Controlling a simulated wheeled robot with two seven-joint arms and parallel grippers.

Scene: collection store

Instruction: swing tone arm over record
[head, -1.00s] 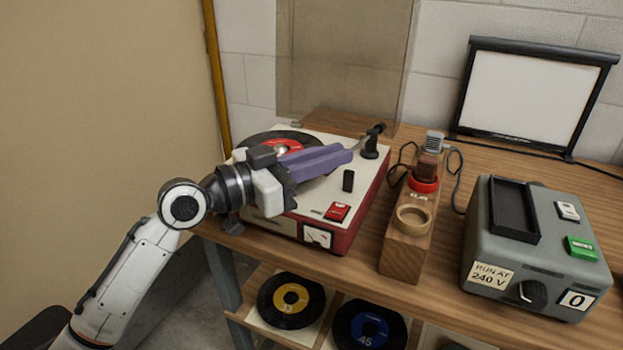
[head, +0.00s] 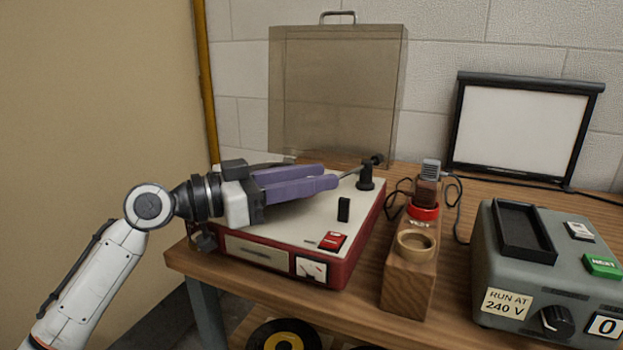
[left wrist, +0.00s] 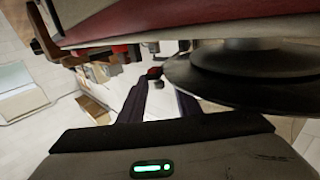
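The record player (head: 300,232) is a red case with a pale top, on the wooden bench. Its tone arm (head: 349,171) runs from a black pivot post (head: 366,178) at the back right towards my left fingertips. My left gripper (head: 335,180) lies low over the deck, its two purple fingers pointing right. In the left wrist view the fingers (left wrist: 159,85) stand apart, with a small dark and red piece seen between their tips; I cannot tell if they touch it. The black record (left wrist: 250,80) shows at the right there; in the head view my gripper mostly hides it. My right gripper is out of view.
A clear smoky lid (head: 335,100) stands upright behind the deck. A wooden block (head: 408,270) with a ring and a red-collared piece stands to the right, cables beside it. A grey control box (head: 535,265) and a white screen (head: 525,125) are further right.

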